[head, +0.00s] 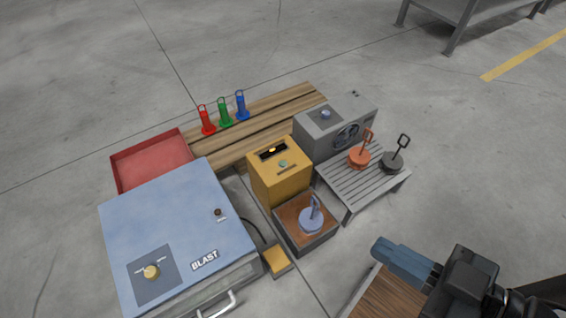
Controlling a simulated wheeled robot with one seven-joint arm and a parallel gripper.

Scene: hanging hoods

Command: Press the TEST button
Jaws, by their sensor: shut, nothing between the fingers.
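A yellow box (279,178) stands in the middle of the group, with a dark display window and a small greenish round button (283,163) on its sloping top. A plate below that button has marks too small to read. A grey box with a round fan grille (308,135) behind it has a blue knob or button (326,114) on top. I cannot read the word TEST on either. My gripper (380,249) is at the lower right, its blue-grey fingers shut and empty, pointing left, apart from both boxes in the picture.
A blue cabinet marked BLAST (180,220) fills the lower left, with a red tray (150,160) behind. A pedestal holds a blue-handled weight (311,220); a slatted stand (375,188) holds an orange (359,157) and a black one (392,163). A yellow pedal (277,260) lies in front.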

